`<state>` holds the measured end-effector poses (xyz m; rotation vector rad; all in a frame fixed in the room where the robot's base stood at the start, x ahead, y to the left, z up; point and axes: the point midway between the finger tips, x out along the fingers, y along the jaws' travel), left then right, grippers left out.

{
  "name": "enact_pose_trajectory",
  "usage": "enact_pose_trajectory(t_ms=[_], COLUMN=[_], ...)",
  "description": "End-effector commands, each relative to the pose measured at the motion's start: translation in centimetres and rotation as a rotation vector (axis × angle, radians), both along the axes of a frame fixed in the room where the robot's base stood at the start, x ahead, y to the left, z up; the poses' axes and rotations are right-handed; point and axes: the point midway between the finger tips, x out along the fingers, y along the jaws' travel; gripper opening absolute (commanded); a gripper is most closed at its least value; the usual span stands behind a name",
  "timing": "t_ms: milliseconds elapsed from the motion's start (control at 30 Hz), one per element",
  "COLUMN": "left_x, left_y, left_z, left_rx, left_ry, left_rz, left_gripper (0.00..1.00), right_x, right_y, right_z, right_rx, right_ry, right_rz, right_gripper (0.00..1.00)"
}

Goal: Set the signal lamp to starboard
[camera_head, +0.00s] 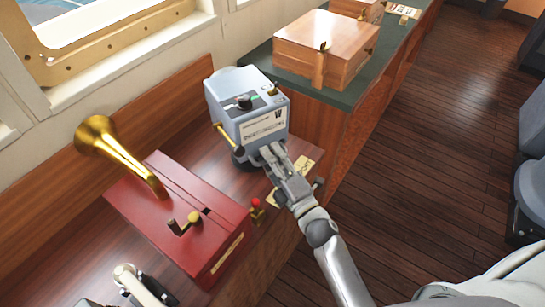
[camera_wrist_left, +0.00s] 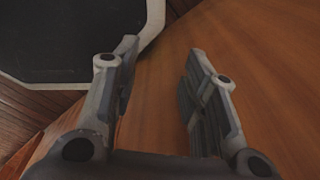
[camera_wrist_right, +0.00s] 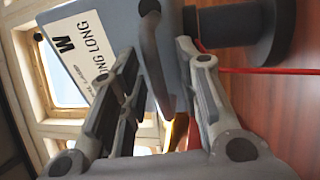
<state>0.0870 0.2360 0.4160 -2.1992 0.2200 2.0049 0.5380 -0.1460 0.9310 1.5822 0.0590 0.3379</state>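The signal lamp (camera_head: 250,108) is taken to be the grey-blue box on a dark round base, with a knob on top, a brass handle on its left side and a white label. It stands on the wooden counter. My right gripper (camera_head: 268,152) is at the lower front of it. In the right wrist view the right gripper (camera_wrist_right: 160,85) has its fingers apart, with a grey curved handle (camera_wrist_right: 152,45) of the lamp between them; contact cannot be told. My left gripper (camera_wrist_left: 160,80) is open and empty over a wooden surface, outside the head view.
A red box (camera_head: 180,215) with a brass horn (camera_head: 118,155) and crank stands left of the lamp. A small red-knobbed lever (camera_head: 256,208) is beside it. A brass plate (camera_head: 304,166) lies near my right gripper. A wooden case (camera_head: 325,48) sits behind.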

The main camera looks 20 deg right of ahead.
Motion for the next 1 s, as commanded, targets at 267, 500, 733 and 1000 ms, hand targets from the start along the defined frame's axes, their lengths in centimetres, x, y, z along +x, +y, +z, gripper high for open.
enact_pose_trajectory(t_ms=[267,500,733,1000], left_x=[-0.3,-0.1,-0.1,0.0], left_y=[-0.1,-0.1,-0.1,-0.1], left_z=[0.0,0.0,0.0,0.0], left_rx=[-0.001,-0.001,-0.001,-0.001], left_ry=[0.004,0.002,0.001,0.0], left_rz=[0.001,0.001,0.001,0.001], left_gripper=[0.4,0.4,0.4,0.4], right_x=[-0.7,-4.8,-9.1,-11.4], right_y=[-0.2,-1.3,-2.3,-2.9], right_z=[-0.2,-1.0,-1.7,-2.1], right_rx=[0.001,0.0,0.0,0.001], right_ry=[0.001,0.004,0.002,-0.001], right_rz=[0.0,-0.001,-0.001,0.0], right_gripper=[0.32,0.32,0.32,0.32])
